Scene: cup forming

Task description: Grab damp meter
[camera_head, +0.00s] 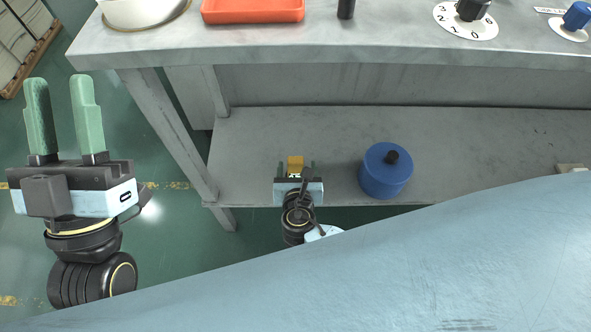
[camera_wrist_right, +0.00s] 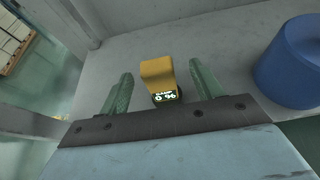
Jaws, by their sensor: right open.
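The damp meter (camera_head: 295,163) is a small yellow block on the lower shelf in the head view. In the right wrist view the damp meter (camera_wrist_right: 157,74) shows a dark end with a lit display. My right gripper (camera_head: 296,168) is open at the shelf, with its green fingers (camera_wrist_right: 157,86) on either side of the meter and gaps between. Its fingers look apart from the meter. My left gripper (camera_head: 57,95) is open and empty at the far left, above the floor beside the bench.
A blue round container (camera_head: 385,170) with a black knob stands on the shelf (camera_head: 470,150) to the right of the meter. The bench top (camera_head: 330,45) overhangs the shelf and holds an orange tray (camera_head: 252,10) and dials (camera_head: 466,20). A bench leg (camera_head: 170,125) stands left.

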